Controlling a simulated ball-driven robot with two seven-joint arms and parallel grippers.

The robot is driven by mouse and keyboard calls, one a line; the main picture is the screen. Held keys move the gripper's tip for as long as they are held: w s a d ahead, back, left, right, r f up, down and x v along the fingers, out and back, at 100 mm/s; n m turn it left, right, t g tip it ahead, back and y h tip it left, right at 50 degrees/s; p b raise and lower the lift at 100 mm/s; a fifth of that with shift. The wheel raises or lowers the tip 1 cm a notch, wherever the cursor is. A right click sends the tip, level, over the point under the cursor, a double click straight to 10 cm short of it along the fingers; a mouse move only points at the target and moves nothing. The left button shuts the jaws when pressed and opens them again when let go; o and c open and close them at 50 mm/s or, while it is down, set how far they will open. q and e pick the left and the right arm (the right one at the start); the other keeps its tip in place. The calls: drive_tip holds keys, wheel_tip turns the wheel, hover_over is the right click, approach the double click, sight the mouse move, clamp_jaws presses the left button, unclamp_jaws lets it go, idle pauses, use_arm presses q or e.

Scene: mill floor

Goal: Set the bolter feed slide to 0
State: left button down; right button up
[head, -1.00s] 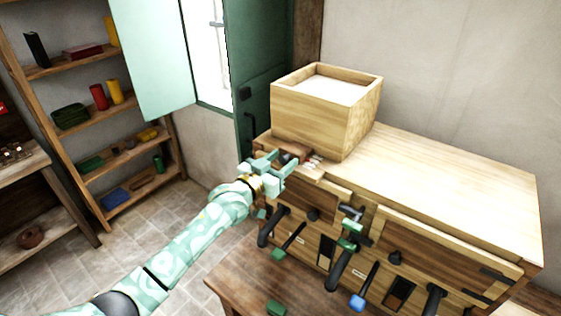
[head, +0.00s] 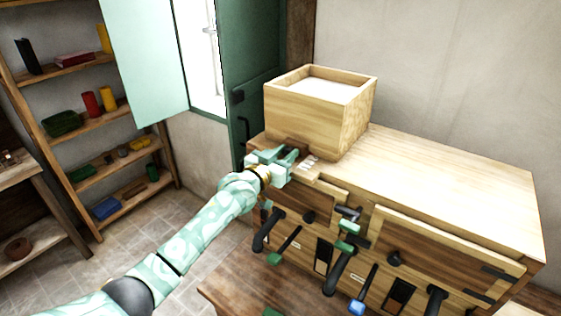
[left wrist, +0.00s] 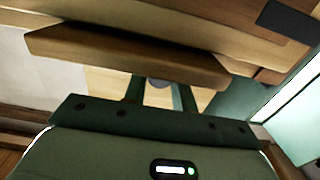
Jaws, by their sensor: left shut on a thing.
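The bolter is the large pale wooden chest (head: 450,190), with an open-topped feed box (head: 310,110) on its far left end. The brown feed slide (head: 291,141) shows at the foot of that box, beside pale scale marks (head: 308,163) too small to read. My left gripper (head: 284,158) is at the slide and shut on it; its fingers hide part of the slide. In the left wrist view, the fingers (left wrist: 161,92) reach in behind a wooden bar (left wrist: 130,56), and the grip itself is partly hidden. My right gripper is not in view.
A green shutter (head: 250,95) and window stand behind the box. Shelves (head: 90,130) are at the left. The chest's top right is clear.

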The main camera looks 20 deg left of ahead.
use_arm(q)
drive_tip(key=c, duration=1.5)
unclamp_jaws()
drive_tip(key=shift+r, duration=0.15)
drive_tip(key=o, duration=0.3)
drive_tip(key=shift+w, duration=0.1)
drive_tip(key=shift+o, duration=0.2)
drive_tip(key=shift+w, duration=0.1)
drive_tip(key=v, duration=1.6)
